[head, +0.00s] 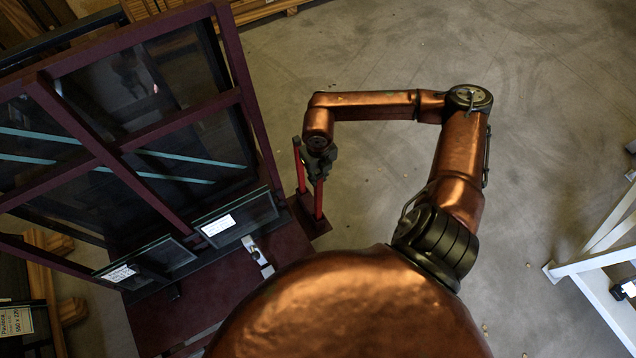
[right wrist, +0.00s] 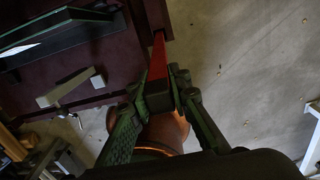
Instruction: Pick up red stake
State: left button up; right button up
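Two upright red stakes show in the head view, left of centre beside the glass frame. The nearer stake (head: 318,200) stands below my right gripper (head: 318,170), and the other stake (head: 299,168) is just left of it. In the right wrist view a red stake (right wrist: 159,62) with a dark square end runs between the fingers of my right gripper (right wrist: 165,88). The fingers lie close against both sides of it and appear closed on it. The foot of the stake is hard to make out. My left gripper is not in view.
A large dark-red frame with glass panes (head: 130,120) leans at the left, close to the stakes, on a dark-red base (head: 285,250). A white metal stand (head: 590,265) is at the right. The grey floor (head: 375,190) between them is mostly free.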

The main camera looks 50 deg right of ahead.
aim_at(318, 172)
grip_shut()
dwell(0.5)
jog(key=shift+r, duration=0.2)
notch_tip(318, 172, up, 4)
jog(key=shift+w+r+p, duration=0.15)
jog(key=shift+p, duration=0.55)
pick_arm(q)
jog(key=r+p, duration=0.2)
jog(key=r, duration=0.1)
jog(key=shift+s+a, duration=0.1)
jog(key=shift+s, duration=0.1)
pick_arm(e)
notch_tip(318, 172, up, 13)
jog(key=shift+r, duration=0.15)
